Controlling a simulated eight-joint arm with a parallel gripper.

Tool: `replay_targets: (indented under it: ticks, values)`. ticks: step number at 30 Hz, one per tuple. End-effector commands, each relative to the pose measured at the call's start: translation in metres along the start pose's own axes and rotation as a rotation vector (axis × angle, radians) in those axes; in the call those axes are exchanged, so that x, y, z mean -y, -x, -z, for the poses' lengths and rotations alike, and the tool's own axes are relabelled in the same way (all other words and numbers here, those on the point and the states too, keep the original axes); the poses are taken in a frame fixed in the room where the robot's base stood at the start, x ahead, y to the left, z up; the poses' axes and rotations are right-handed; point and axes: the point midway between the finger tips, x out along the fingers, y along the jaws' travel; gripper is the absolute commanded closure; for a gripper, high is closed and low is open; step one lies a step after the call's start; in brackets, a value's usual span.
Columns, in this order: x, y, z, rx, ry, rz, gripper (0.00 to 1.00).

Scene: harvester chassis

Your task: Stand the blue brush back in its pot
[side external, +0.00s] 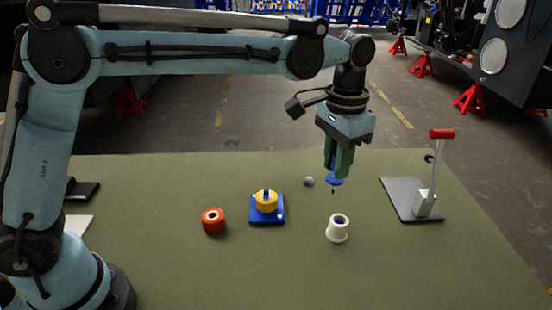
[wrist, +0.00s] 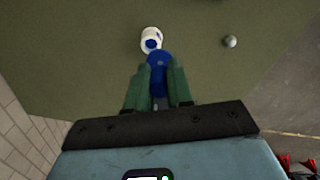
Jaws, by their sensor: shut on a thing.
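My gripper (side external: 339,168) is shut on the blue brush (side external: 334,181), whose lower part shows just below the fingers, with a small dark tip under it. The brush hangs above the mat, roughly upright. In the wrist view, the blue brush (wrist: 158,62) sits between the two green fingers. The white pot (side external: 338,234) stands upright on the mat, below the gripper and nearer the camera, with a blue inside. In the wrist view the pot (wrist: 146,34) lies just beyond the brush, partly overlapped by it. The brush is clear of the pot in the side view.
A blue block with a yellow ring (side external: 265,203) and an orange-red roll (side external: 213,221) stand left of the pot. A grey ball (side external: 308,182) lies behind it. A red-handled lever on a grey plate (side external: 398,201) stands at right. The front mat (side external: 400,280) is clear.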

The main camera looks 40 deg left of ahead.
Motion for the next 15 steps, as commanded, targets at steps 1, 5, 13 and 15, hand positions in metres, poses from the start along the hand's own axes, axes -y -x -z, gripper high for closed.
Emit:
replay_targets:
  ticks: [1, 5, 13, 15]
  values:
    - [-0.008, -0.003, 0.005, 0.0, -0.015, 0.0, 1.0]
    - [-0.019, -0.007, 0.011, 0.0, -0.034, 0.0, 1.0]
    - [-0.021, -0.007, 0.012, 0.0, -0.038, 0.0, 1.0]
    - [-0.021, -0.007, 0.012, 0.0, -0.038, 0.0, 1.0]
